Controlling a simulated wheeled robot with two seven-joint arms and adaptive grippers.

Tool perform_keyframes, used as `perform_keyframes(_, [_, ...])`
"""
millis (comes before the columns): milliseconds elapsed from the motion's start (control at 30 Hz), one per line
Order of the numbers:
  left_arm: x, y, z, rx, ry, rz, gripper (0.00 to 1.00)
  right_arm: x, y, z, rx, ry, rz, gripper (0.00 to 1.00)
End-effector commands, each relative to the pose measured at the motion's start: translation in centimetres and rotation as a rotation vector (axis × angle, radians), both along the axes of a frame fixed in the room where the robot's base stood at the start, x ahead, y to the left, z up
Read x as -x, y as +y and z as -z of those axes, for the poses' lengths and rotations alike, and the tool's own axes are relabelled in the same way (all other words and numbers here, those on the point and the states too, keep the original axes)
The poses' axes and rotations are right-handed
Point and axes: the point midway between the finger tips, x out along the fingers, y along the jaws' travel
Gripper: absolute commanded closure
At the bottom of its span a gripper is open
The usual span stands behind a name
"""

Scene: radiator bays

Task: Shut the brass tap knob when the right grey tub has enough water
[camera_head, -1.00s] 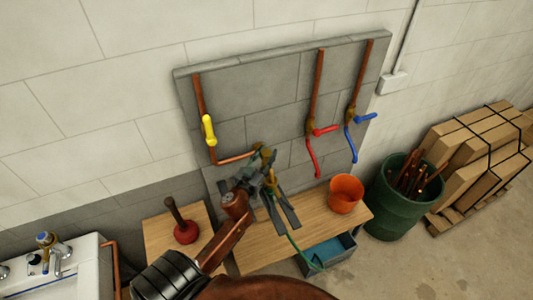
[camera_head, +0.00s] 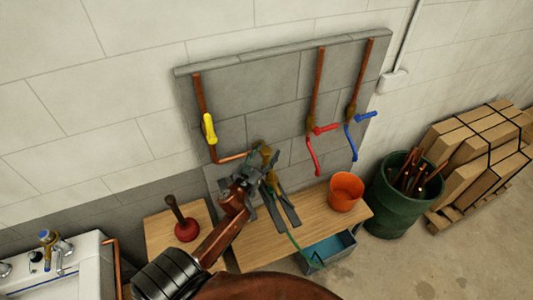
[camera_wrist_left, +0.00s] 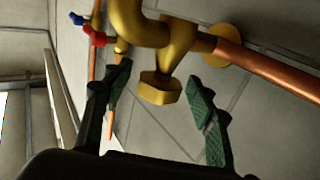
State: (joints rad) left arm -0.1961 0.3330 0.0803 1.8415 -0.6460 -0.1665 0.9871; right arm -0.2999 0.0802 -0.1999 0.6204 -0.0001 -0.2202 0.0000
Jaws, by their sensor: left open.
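The brass tap knob (camera_wrist_left: 160,88) shows in the left wrist view as a faceted piece under the brass tap. My left gripper (camera_wrist_left: 167,108) is open, with one green-padded finger on each side of the knob; I cannot tell whether either touches it. In the head view this gripper (camera_head: 272,193) is at the brass tap (camera_head: 265,153), on the low copper pipe, and hides part of it. A grey tub (camera_head: 347,262) stands low beside the bench with blue-looking water (camera_head: 326,249) inside; its exact level is unclear. A green hose (camera_head: 296,245) leads down to it. My right gripper is out of view.
Yellow (camera_head: 208,128), red (camera_head: 326,129) and blue (camera_head: 366,116) handles sit on wall pipes. An orange bucket (camera_head: 345,192) stands on the wooden bench (camera_head: 245,255). A plunger (camera_head: 186,230) is left, a green bin (camera_head: 395,205) right, and a sink (camera_head: 85,270) far left.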

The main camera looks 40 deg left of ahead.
Motion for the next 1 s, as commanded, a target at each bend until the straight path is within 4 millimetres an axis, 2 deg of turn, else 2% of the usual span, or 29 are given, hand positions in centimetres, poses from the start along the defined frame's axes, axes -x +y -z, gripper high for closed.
perform_keyframes(267, [0.5, -0.1, 0.0, 0.001, 0.000, 0.000, 0.48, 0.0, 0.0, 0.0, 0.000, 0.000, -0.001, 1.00])
perform_keyframes(367, [1.8, -0.3, 0.0, 0.000, 0.001, 0.000, 0.48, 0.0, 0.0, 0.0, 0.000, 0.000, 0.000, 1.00])
perform_keyframes(733, [9.2, -1.6, 0.1, 0.001, 0.002, -0.002, 0.48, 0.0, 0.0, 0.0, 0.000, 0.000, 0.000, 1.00])
perform_keyframes(900, [11.2, -2.0, 0.1, 0.001, 0.002, -0.001, 0.48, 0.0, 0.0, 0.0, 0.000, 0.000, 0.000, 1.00])
perform_keyframes(1000, [11.7, -2.2, 0.0, 0.000, 0.000, 0.000, 0.48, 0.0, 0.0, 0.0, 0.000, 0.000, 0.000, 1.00])
